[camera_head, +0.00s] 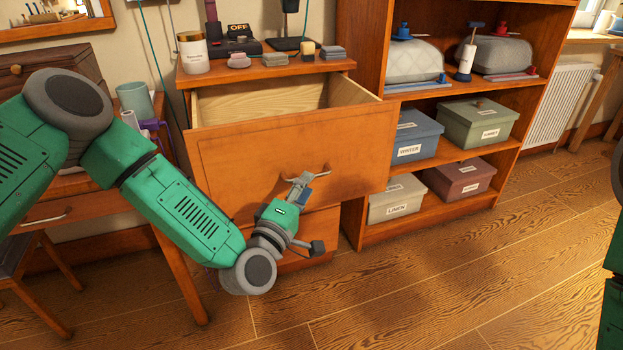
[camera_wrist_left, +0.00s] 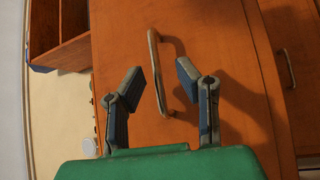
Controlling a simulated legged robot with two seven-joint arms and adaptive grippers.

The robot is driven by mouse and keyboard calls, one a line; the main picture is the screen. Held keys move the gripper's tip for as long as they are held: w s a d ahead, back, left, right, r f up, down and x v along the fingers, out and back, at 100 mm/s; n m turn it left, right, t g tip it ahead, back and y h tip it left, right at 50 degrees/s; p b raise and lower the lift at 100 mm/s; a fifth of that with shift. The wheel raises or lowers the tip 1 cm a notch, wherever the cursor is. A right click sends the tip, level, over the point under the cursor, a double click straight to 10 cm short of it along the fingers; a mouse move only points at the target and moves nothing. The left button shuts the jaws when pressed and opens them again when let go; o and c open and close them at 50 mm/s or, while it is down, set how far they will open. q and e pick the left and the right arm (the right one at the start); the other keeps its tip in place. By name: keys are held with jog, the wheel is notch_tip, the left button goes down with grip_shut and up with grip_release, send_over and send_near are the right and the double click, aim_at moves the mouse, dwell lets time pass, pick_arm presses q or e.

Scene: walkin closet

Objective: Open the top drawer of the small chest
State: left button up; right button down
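The small chest (camera_head: 338,65) stands left of the shelf unit. Its top drawer (camera_head: 250,160) is pulled well out, and its pale, empty-looking interior (camera_head: 262,98) shows. The drawer's metal handle (camera_head: 318,172) is on the front; in the left wrist view the handle (camera_wrist_left: 155,60) lies ahead, between the two fingers' lines. My left gripper (camera_head: 303,188) is at the handle in the head view. In the left wrist view my left gripper (camera_wrist_left: 160,80) has its fingers apart, on either side of the handle's lower part, not closed on it. My right gripper is out of view.
A lower drawer handle (camera_wrist_left: 287,68) shows at right in the wrist view. A candle jar (camera_head: 193,52) and small items stand on the chest top. The shelf unit (camera_head: 430,212) with labelled boxes is to the right. Wooden floor (camera_head: 440,280) in front is clear.

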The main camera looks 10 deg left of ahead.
pick_arm(q)
jog(key=v, duration=0.8)
jog(key=shift+s+f, duration=0.15)
jog(key=shift+s, duration=0.15)
jog(key=shift+a, duration=0.1)
jog(key=s+d+f+m+g+h+p, duration=0.1)
jog(key=s+f+m+g+p, duration=0.5)
jog(key=s+f+m+g, duration=0.65)
jog(key=s+a+f+m+g+y+p, duration=0.1)
jog(key=s+a+g, duration=0.5)
jog(key=s+a, duration=0.6)
jog(key=s+m+y+p, duration=0.1)
jog(key=s+y+p, duration=0.1)
jog(key=s+y, duration=0.1)
jog(key=shift+s+f+y, duration=0.15)
jog(key=shift+s+y, duration=0.25)
jog(key=shift+s, duration=0.3)
jog(key=shift+w+a, duration=0.1)
jog(key=shift+a, duration=0.05)
